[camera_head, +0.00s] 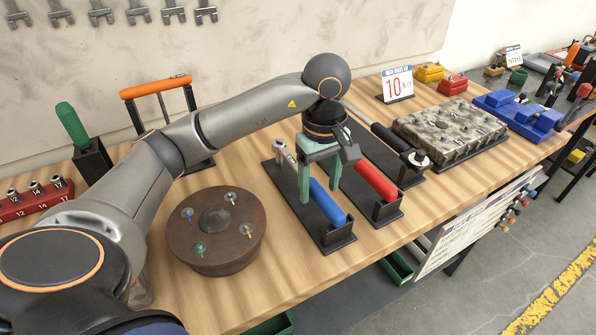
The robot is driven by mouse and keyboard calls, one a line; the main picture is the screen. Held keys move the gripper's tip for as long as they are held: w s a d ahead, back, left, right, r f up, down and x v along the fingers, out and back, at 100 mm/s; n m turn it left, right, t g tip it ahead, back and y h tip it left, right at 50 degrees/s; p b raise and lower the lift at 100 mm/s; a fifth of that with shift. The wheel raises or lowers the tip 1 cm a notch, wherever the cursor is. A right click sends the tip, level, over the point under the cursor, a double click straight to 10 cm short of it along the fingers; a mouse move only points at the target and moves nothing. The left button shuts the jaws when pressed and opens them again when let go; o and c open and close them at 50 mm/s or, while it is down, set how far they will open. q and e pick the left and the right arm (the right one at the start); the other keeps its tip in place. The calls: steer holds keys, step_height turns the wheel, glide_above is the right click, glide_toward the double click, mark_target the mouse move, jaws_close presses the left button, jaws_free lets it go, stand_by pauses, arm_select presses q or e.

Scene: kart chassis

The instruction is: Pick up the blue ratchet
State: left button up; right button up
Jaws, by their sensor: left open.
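The blue ratchet (327,202) lies in a black holder (340,241) on the wooden bench. Its blue handle points toward the front edge and its metal head (281,148) toward the back. My left gripper (321,191) reaches over it from above, with green fingers pointing down. The fingers are open and apart, one left of the ratchet and the other toward the red-handled tool. The fingers and wrist hide the middle of the ratchet. I cannot tell whether a finger touches it. My right gripper is not in view.
A red-handled tool (375,181) lies in a holder close on the right, with a black-handled tool (391,138) beyond it. A round brown block (216,258) with small bits stands to the left. An engine head (449,131) and blue vise (521,112) are further right.

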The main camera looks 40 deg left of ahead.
mark_target(318, 214)
arm_select(q)
steer(key=f, duration=0.3)
steer(key=shift+s+d+f, duration=0.2)
steer(key=shift+s+f, duration=0.15)
steer(key=shift+f, duration=0.4)
steer(key=shift+w, duration=0.1)
jaws_close()
stand_by(0.7)
